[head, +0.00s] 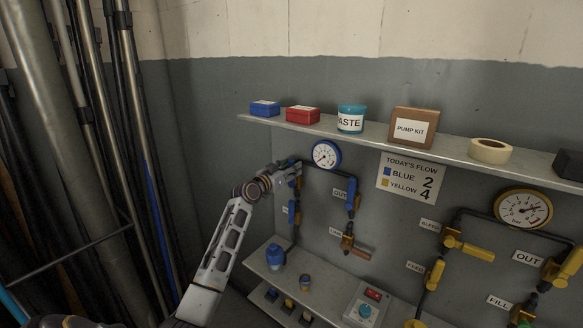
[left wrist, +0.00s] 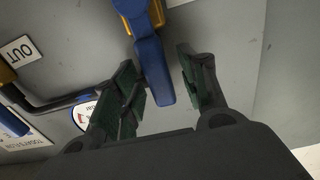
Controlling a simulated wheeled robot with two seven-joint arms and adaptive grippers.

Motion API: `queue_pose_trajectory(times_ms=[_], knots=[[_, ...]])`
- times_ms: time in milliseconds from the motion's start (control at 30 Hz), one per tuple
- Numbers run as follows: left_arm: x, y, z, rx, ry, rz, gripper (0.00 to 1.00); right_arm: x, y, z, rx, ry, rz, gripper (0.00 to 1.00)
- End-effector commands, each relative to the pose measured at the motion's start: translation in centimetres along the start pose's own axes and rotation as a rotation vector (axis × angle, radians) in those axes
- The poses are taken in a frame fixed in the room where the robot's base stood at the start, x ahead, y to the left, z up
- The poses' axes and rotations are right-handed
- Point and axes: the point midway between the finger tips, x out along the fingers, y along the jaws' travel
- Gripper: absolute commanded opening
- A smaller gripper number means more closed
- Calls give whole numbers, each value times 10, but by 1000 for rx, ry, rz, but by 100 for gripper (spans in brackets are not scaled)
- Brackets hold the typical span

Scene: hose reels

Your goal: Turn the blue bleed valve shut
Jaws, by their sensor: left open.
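The blue bleed valve's lever (left wrist: 152,68) hangs from a brass fitting (left wrist: 157,13) in the left wrist view. My left gripper (left wrist: 156,60) is open, with one finger on each side of the lever. A gap shows on both sides, so neither finger appears to touch it. In the head view my left gripper (head: 289,172) is at the upper left of the blue pipework, just left of the blue-rimmed gauge (head: 326,154), and hides most of this valve. My right gripper is not in view.
A blue OUT valve (head: 352,197) hangs right of the gauge. Above runs a shelf (head: 365,133) with boxes and tape. A lower shelf (head: 262,262) holds a blue bottle (head: 275,257). Yellow valves (head: 470,247) are at right. Dark pipes and hoses (head: 110,130) stand at left.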

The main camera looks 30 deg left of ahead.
Motion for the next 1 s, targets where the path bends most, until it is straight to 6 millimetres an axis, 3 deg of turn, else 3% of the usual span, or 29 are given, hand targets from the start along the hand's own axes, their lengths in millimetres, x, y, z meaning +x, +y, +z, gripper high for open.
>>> queue_pose_trajectory(times_ms=[533,867,1000], knots=[[9,1,0,1,0,1,42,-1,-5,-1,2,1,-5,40],[9,0,0,1,0,0,0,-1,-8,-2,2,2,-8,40],[9,0,0,1,0,0,0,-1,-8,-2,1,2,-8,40]])
